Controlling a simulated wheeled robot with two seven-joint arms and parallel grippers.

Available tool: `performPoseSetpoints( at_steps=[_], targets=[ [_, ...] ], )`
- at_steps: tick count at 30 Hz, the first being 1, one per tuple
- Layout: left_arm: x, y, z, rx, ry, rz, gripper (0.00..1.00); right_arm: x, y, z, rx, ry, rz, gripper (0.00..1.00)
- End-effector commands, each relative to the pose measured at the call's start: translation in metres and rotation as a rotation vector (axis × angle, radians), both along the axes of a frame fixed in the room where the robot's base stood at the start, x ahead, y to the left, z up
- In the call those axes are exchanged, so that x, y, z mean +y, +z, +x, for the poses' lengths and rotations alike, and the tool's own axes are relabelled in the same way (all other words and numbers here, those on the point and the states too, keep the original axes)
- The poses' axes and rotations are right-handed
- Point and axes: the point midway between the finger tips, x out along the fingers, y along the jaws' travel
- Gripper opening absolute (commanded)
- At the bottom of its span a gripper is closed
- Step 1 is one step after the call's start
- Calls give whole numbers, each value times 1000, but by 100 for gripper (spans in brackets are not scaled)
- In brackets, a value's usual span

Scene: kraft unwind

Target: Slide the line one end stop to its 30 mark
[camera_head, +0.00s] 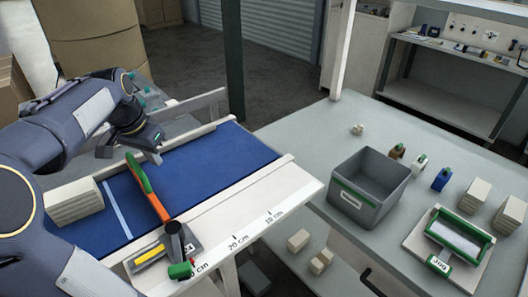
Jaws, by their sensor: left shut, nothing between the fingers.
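The end stop is an orange arm with a green top (150,190), standing across the blue belt of line one. Its grey base (168,250) sits on the white side rail, with a yellow bar and a red-and-green knob (182,268). The rail's scale (240,242) shows 10 cm and 20 cm marks. A further "cm" mark lies beside the base, its number mostly hidden. My left gripper (148,150) is shut and empty above the belt, just beyond the upper end of the stop's arm, seemingly apart from it. My right gripper is not in view.
A pale block stack (73,201) lies on the belt at left, near a light stripe. A grey bin (368,187), small bottles and a green-framed tray (460,238) stand on the right table (310,150). The belt right of the stop is clear.

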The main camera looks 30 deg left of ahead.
Motion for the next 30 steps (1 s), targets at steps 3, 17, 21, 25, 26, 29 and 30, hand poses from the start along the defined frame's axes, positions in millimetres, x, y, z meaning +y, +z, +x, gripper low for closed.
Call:
performPoseSetpoints(
  at_steps=[3,17,21,25,26,29,30],
  targets=[
    [0,6,0,-1,0,0,0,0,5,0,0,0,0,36],
    [0,43,0,-1,0,0,0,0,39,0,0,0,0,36],
    [0,54,0,-1,0,0,0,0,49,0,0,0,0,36],
    [0,65,0,-1,0,0,0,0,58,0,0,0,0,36],
    [0,67,0,-1,0,0,0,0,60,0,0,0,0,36],
    [0,75,0,-1,0,0,0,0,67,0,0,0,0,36],
    [0,79,0,-1,0,0,0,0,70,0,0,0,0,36]
  ],
)
